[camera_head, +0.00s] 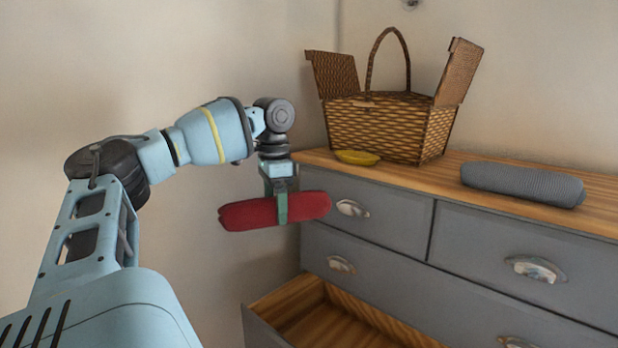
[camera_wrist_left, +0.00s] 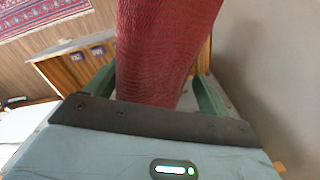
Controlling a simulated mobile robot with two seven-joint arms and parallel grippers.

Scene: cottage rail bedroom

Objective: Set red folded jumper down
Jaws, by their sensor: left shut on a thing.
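The red folded jumper (camera_head: 275,211) is a rolled red bundle, held roughly level in the air in front of the dresser's left end. My left gripper (camera_head: 279,204) points down and is shut on the jumper near its middle. In the left wrist view the jumper (camera_wrist_left: 165,50) fills the space between the fingers of the gripper (camera_wrist_left: 155,95). My right gripper is in neither view.
A grey dresser (camera_head: 375,213) with a wooden top stands at the right, with a lower drawer (camera_head: 330,322) pulled open and its visible inside bare. On top are an open wicker basket (camera_head: 375,128), a yellow dish (camera_head: 357,158) and a grey folded item (camera_head: 522,184).

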